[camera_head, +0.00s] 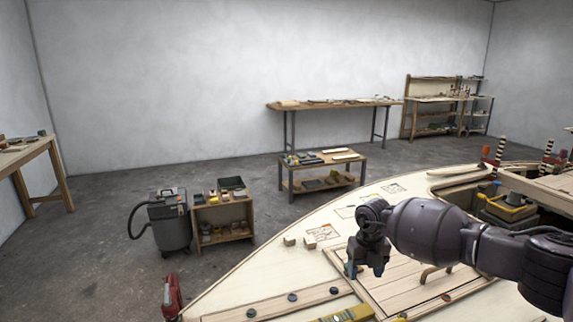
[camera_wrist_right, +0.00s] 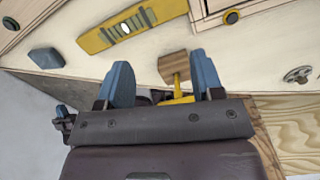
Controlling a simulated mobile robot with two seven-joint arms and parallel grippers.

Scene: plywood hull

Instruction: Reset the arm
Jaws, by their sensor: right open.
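My right arm comes in from the right in the head view. Its dark gripper (camera_head: 366,269) points down over the pale plywood hull deck (camera_head: 240,280). In the right wrist view, the two blue fingers of the right gripper (camera_wrist_right: 162,78) stand wide apart. A small tool with a wooden head and yellow handle (camera_wrist_right: 174,66) shows between and beyond them; its lower part is hidden, and I see no finger closed on it. My left gripper is not in view.
A yellow level (camera_wrist_right: 132,27) lies on the deck, with a grey-blue block (camera_wrist_right: 46,58) to its left. Two small wooden blocks (camera_head: 309,242) sit on the deck. A grey vacuum (camera_head: 170,222), a low shelf (camera_head: 224,219) and a cart (camera_head: 322,168) stand on the floor beyond the hull.

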